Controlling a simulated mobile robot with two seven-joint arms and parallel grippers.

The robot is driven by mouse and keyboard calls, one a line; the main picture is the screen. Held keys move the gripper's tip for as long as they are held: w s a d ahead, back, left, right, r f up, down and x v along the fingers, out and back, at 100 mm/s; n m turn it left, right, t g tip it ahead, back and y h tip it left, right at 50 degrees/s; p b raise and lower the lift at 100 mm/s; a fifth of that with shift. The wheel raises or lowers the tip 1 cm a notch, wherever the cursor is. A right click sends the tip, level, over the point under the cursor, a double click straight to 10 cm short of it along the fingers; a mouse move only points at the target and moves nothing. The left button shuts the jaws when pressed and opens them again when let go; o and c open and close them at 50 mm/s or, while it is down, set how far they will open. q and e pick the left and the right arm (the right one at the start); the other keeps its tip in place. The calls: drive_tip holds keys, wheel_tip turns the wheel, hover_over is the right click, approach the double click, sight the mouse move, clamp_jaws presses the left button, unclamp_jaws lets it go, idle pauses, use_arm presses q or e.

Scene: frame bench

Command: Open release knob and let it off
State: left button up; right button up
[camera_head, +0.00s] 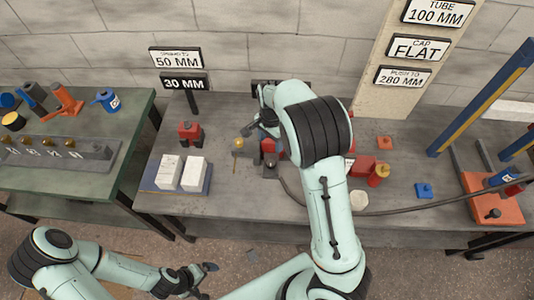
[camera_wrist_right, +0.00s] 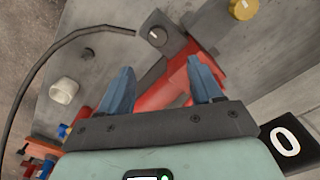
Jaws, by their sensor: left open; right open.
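My right gripper (camera_wrist_right: 162,88) is open, its two blue fingers on either side of a red body (camera_wrist_right: 165,88) on the bench; I cannot tell whether they touch it. Just beyond the fingertips stands a grey bracket with a round grey slotted knob (camera_wrist_right: 156,36). A yellow knob (camera_wrist_right: 242,8) sits further off at the top right of the wrist view; it also shows in the head view (camera_head: 238,144). I cannot tell which is the release knob. In the head view my right arm partly hides this area. My left gripper (camera_head: 186,281) is open and empty, low in front of the bench.
A black hose (camera_head: 430,203) curves across the grey bench (camera_head: 300,208). A red part with a yellow cap (camera_head: 379,175), a pale disc (camera_head: 359,201) and a blue block (camera_head: 424,190) lie to the right. White blocks (camera_head: 181,173) stand left. Signs (camera_head: 184,83) stand behind.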

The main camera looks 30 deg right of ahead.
sight(271, 163)
drive_tip(key=f, duration=1.2)
drive_tip(key=shift+s+f+b, duration=0.1)
drive_tip(key=shift+s+b, duration=0.15)
drive_tip(key=shift+b, duration=0.05)
drive_tip(key=c, duration=1.1)
